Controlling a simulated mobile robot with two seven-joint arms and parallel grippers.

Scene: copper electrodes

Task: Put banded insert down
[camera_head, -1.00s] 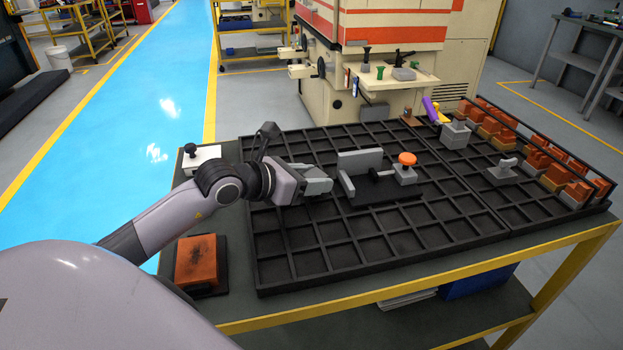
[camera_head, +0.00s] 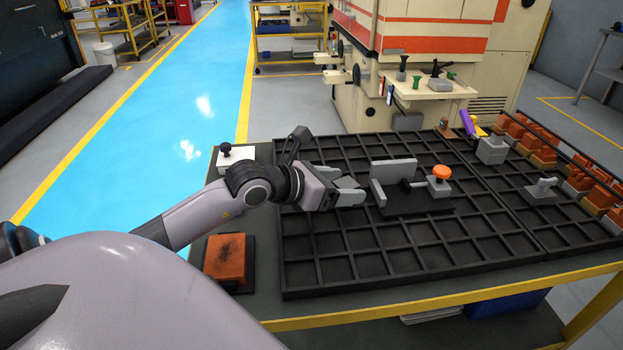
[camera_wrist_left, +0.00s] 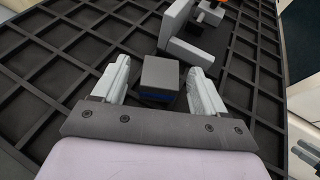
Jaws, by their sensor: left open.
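The banded insert (camera_wrist_left: 160,76) is a small grey block with a dark blue band low on its side. In the left wrist view it stands in the black gridded tray (camera_wrist_left: 52,65), between the two pale fingers of my left gripper (camera_wrist_left: 160,82). A gap shows on each side of it. In the head view my left gripper (camera_head: 340,185) is low over the left part of the tray, and a grey top of the insert (camera_head: 346,183) shows between the fingers. The insert's base is hidden. My right gripper is out of view.
A grey fixture (camera_head: 393,181) with an orange knob (camera_head: 442,172) stands just right of the gripper. An orange block (camera_head: 225,257) on a dark base sits left of the tray. Copper electrodes (camera_head: 585,180) line the right edge. The tray's front cells are empty.

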